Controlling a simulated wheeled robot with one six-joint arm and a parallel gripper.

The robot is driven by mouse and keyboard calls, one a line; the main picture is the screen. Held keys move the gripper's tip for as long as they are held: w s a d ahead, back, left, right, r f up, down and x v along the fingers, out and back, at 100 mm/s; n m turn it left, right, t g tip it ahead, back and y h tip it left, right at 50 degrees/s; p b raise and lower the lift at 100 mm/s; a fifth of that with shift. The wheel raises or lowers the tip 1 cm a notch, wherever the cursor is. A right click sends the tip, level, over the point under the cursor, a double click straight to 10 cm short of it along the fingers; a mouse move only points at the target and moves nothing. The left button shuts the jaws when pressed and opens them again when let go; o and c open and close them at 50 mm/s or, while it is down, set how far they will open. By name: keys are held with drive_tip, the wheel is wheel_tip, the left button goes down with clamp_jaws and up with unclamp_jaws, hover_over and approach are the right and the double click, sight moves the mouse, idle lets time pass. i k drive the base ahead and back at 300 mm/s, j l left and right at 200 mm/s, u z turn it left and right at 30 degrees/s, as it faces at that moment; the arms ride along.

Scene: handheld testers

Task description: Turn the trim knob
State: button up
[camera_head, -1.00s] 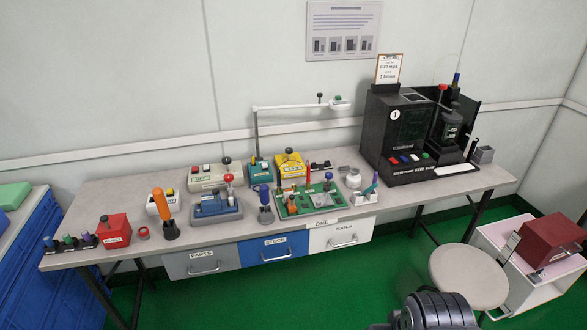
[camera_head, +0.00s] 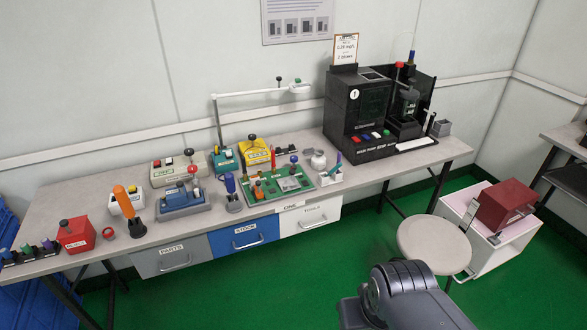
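Several small testers stand on the bench, each with knobs or buttons on top. I cannot tell which part is the trim knob at this size. There is a beige tester (camera_head: 172,172) with red and dark tops, a teal one (camera_head: 225,162), a yellow one (camera_head: 253,154) with a dark knob, and a blue one (camera_head: 184,200) with a red ball-topped lever. A white unit (camera_head: 126,206) stands at their left. My gripper is not in view; only a grey link of my arm shows at the bottom, well short of the bench.
A black machine (camera_head: 352,114) fills the bench's right end. A green board (camera_head: 283,184) with small parts and a red box (camera_head: 76,236) are on the bench (camera_head: 300,214). A round stool (camera_head: 434,244) and a white cart (camera_head: 488,240) stand at right. Green floor lies open in front.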

sight(294, 159)
drive_tip(key=i+j, duration=0.15)
drive_tip(key=i, duration=0.25)
drive_tip(key=i+j, duration=0.15)
drive_tip(key=i, duration=0.25)
drive_tip(key=i+j, duration=0.1)
drive_tip(key=i, duration=0.3)
